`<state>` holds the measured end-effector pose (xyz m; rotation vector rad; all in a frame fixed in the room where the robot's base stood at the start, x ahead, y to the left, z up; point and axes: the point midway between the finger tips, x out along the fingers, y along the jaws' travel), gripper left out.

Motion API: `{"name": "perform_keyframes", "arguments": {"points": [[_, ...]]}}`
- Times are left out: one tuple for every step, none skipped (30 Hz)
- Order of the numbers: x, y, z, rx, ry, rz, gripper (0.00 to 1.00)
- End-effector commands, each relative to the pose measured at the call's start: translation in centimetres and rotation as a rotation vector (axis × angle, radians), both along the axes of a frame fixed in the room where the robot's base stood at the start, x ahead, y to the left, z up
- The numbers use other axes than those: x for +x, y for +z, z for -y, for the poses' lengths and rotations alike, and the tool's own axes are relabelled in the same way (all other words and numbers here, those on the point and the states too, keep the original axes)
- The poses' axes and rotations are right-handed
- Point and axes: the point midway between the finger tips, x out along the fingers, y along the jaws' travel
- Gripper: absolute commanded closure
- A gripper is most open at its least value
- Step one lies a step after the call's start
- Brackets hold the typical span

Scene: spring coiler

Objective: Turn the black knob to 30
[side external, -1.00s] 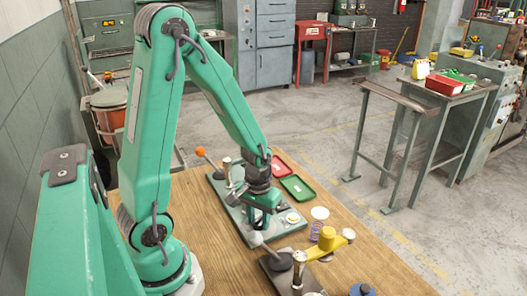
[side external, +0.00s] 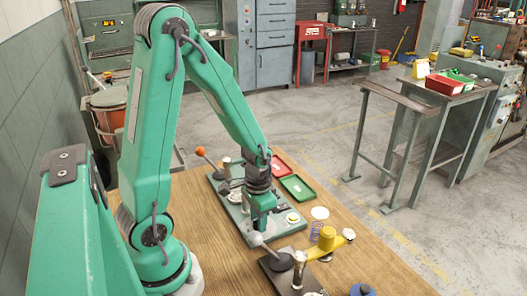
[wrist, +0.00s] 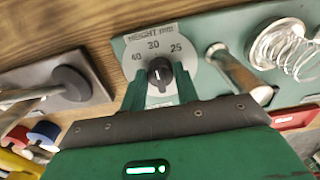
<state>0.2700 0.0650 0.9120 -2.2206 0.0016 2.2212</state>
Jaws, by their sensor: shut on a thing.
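The black knob (wrist: 159,72) sits at the middle of a grey dial plate marked HEIGHT mm, with 40 at the left, 30 at the top and 25 at the right in the wrist view. A small pale mark on the knob appears to point up, roughly toward 30; its exact angle is hard to tell. My gripper (wrist: 161,84) is shut on the knob, a green finger at each side. In the side view my gripper (side external: 262,228) points down over the green base plate (side external: 226,196) and hides the knob.
A metal coil (wrist: 285,48) and a steel rod lie right of the dial in the wrist view. An orange-ball lever (side external: 200,151) stands behind my gripper. Red and green trays lie beyond the plate.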

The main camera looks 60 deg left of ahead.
Motion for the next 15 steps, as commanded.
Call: {"name": "perform_keyframes", "arguments": {"points": [[0.04,0.08,-0.01,0.000,0.000,0.001,0.93],[0.04,0.08,-0.01,0.000,0.000,0.001,0.93],[0.04,0.08,-0.01,0.000,0.000,0.001,0.93],[0.04,0.08,-0.01,0.000,0.000,0.001,0.93],[0.04,0.08,-0.01,0.000,0.000,0.001,0.93],[0.04,0.09,-0.01,0.000,0.000,0.001,0.93],[0.04,0.09,-0.01,0.000,0.000,0.001,0.93],[0.04,0.09,-0.01,0.000,0.001,0.001,0.68],[0.05,0.09,-0.01,0.000,0.001,0.001,0.60],[0.05,0.08,-0.01,0.000,0.001,0.001,0.54],[0.05,0.08,-0.01,0.000,0.001,0.001,0.48],[0.04,0.07,-0.01,0.000,0.001,0.001,0.48],[0.04,0.06,-0.01,0.000,0.001,0.001,0.48],[0.04,0.06,-0.01,0.000,0.001,0.001,0.48],[0.03,0.05,-0.01,0.000,0.001,0.001,0.48]]}}
